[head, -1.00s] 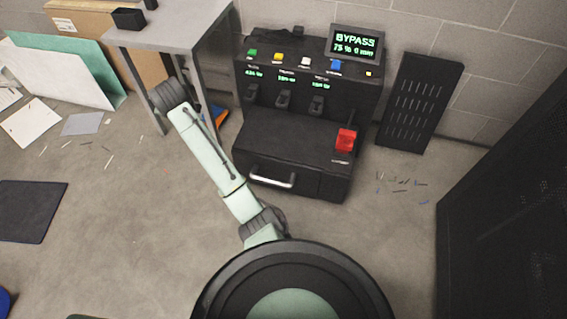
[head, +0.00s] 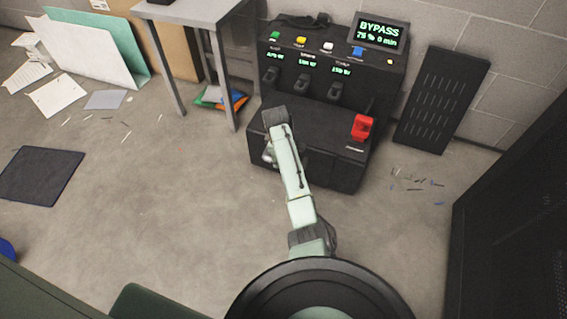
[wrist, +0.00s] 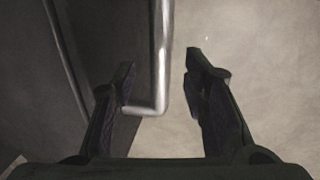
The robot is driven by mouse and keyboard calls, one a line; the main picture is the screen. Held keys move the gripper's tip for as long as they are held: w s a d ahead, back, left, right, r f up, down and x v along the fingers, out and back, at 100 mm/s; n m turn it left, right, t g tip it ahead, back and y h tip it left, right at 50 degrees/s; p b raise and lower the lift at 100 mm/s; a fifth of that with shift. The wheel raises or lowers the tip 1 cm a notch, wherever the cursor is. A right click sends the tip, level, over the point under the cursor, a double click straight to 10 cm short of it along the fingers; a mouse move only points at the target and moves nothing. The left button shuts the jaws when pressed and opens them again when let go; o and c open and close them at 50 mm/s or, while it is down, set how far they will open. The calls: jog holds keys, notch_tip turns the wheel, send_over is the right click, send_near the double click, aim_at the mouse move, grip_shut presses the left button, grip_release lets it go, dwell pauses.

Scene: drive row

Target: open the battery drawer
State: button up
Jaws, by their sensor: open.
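The black power unit (head: 325,80) stands against the wall, its display reading BYPASS and 75 %. The drawer (head: 335,172) forms its low front part and looks shut in the head view. Its silver handle (head: 268,153) is mostly hidden by my arm there. In the wrist view the handle (wrist: 161,60) is a bent metal bar running up between the fingers of my gripper (wrist: 160,64). The gripper is open. The bar's bent end is close to the left finger, with a gap to the right finger; I cannot tell whether it touches. My gripper is hidden in the head view.
A red switch (head: 362,127) sits on the unit's ledge. A black slotted panel (head: 440,100) leans on the wall to the right. A grey table (head: 190,10) stands to the left. A dark cabinet (head: 515,215) is at far right. Floor before the drawer is mostly clear.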

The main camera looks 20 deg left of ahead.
jog(key=shift+w+f, duration=0.15)
jog(key=shift+f, duration=0.65)
jog(key=shift+w+f, duration=0.15)
jog(key=shift+f, duration=0.65)
grip_shut()
